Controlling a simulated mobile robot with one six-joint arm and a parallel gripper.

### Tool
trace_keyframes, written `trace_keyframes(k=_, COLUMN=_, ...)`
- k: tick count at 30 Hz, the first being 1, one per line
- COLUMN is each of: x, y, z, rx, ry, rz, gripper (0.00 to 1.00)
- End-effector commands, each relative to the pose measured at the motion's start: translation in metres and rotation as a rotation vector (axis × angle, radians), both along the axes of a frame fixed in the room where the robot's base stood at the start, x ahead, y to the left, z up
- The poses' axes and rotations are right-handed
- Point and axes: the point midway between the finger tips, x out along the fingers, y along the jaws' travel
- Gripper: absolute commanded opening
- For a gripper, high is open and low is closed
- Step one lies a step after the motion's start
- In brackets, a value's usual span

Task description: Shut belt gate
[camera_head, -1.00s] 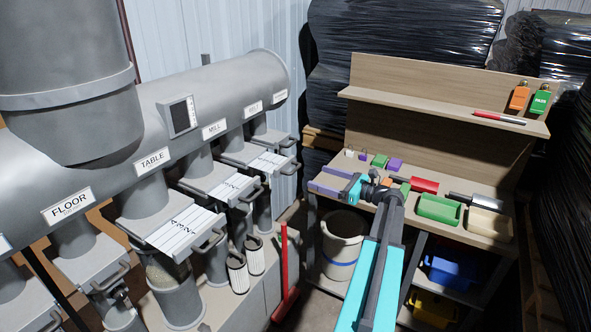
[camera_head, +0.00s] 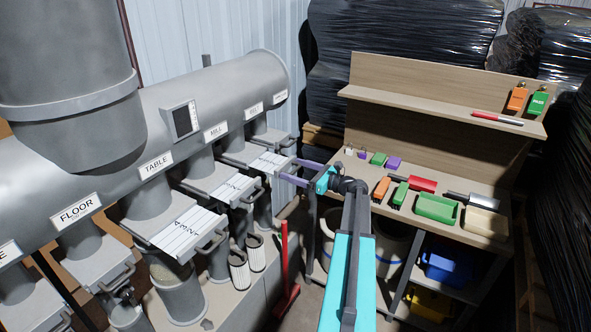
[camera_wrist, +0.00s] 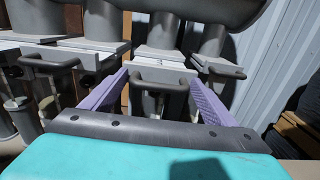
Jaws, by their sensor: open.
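A row of grey slide gates hangs under the large duct. My gripper (camera_head: 290,170) is open at that gate's front. In the wrist view, its purple fingers (camera_wrist: 158,80) flank a gate handle (camera_wrist: 163,86), left and right, with nothing clamped. Whether the fingertips touch the handle cannot be told.
The table gate (camera_head: 185,232) and mill gate (camera_head: 230,188) are also out, with handles projecting. A red-handled tool (camera_head: 284,250) stands near the row. A wooden workbench (camera_head: 420,180) with bins and small tools is at right. A corrugated wall (camera_wrist: 268,60) lies right in the wrist view.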

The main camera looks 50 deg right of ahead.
Motion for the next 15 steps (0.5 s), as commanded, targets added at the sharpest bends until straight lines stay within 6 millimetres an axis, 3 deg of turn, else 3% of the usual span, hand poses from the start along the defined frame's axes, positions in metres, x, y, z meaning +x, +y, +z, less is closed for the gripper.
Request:
trace_keyframes(k=8, x=0.0005, y=0.0002, z=-0.0003, rx=0.000, ry=0.000, rz=0.000, gripper=0.79)
trace_keyframes(k=15, x=0.0003, y=0.0003, z=-0.0002, rx=0.000, ry=0.000, rz=0.000, gripper=0.38)
